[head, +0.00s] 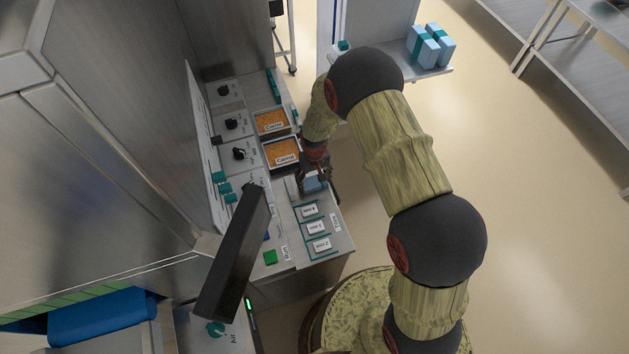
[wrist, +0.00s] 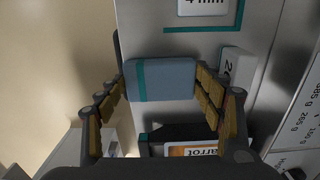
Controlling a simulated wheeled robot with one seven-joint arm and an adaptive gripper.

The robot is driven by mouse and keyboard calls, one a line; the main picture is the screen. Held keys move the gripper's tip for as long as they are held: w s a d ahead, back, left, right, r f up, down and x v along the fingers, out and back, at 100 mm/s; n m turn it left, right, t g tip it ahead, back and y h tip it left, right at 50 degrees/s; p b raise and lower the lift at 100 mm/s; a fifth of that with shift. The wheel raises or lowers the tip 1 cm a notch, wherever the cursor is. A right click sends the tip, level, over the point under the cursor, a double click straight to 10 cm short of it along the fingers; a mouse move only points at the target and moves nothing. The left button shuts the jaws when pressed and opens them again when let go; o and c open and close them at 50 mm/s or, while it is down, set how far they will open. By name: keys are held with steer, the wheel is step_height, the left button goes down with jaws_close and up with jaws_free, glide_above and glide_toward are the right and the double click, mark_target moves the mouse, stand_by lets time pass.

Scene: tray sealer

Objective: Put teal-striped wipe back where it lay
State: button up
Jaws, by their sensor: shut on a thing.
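The teal-striped wipe is a flat blue-grey block with a teal band across its left part in the wrist view (wrist: 172,82). My gripper (wrist: 162,80) has a finger on either side of it and is shut on it. In the head view the wipe (head: 312,185) shows small and partly hidden under my gripper (head: 318,176), over the steel counter just below the nearer carrot tray. I cannot tell whether the wipe touches the counter.
Two carrot trays (head: 283,153) (head: 271,122) sit along the counter. Labelled plates (head: 315,228) lie in teal-marked places toward the front, near a green button (head: 270,257). Light-blue blocks with teal bands (head: 429,47) stand on a side shelf. A dark screen (head: 236,255) rises at the near left.

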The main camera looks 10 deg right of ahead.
steer(key=shift+r, duration=0.1)
steer(key=o, duration=1.1)
step_height(320, 180, up, 12)
steer(key=p, duration=0.2)
step_height(320, 180, up, 12)
steer(key=f+t, duration=0.1)
glide_above(315, 182)
steer(key=d, duration=0.2)
steer(key=s+d+r+m+t, duration=0.1)
steer(key=s+d+r, duration=0.15)
steer(key=r, duration=0.45)
steer(key=s+d+r+t, duration=0.1)
steer(key=s+r, duration=0.2)
steer(key=r, duration=0.3)
steer(key=s+d+r+t, duration=0.1)
steer(key=s+r, duration=0.3)
steer(key=s, duration=0.2)
steer(key=s+d+r, duration=0.2)
steer(key=s+r, duration=0.2)
steer(key=s, duration=0.3)
steer(key=s+d+r+m+t, duration=0.1)
steer(key=s+d+r, duration=0.1)
steer(key=s+r, duration=0.3)
steer(key=shift+s+d+t, duration=0.2)
steer(key=shift+s+t, duration=0.1)
steer(key=shift+s, duration=0.6)
